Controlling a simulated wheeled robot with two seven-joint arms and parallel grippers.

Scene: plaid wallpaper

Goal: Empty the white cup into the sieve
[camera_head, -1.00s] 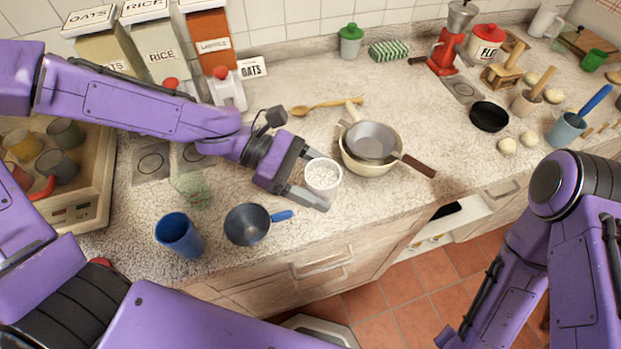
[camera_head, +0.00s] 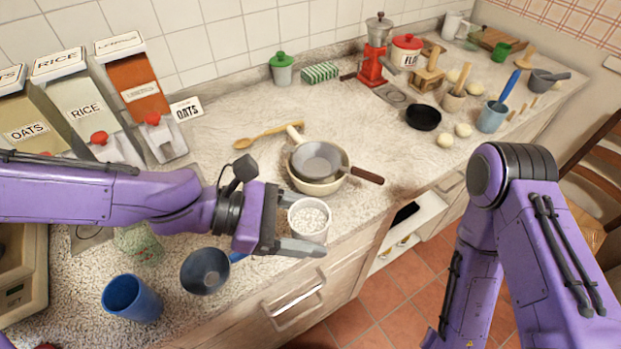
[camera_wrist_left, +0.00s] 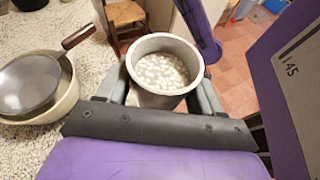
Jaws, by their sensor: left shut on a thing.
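The white cup (camera_head: 309,219) is upright and full of small white pieces. My left gripper (camera_head: 300,228) is shut on the cup, its fingers on either side of it; the cup also shows between the fingers in the left wrist view (camera_wrist_left: 163,72). The grey sieve (camera_head: 318,160) with a brown handle rests on a cream bowl (camera_head: 318,187) just behind the cup. In the left wrist view the sieve (camera_wrist_left: 28,82) lies to the left of the cup, apart from it. My right arm shows at the right, but its gripper is not in view.
A blue cup (camera_head: 131,299) and a dark blue pan (camera_head: 205,271) stand at the front left. A wooden spoon (camera_head: 262,134) lies behind the bowl. A black bowl (camera_head: 423,117) is to the right. An open drawer (camera_head: 410,228) juts out below the counter edge.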

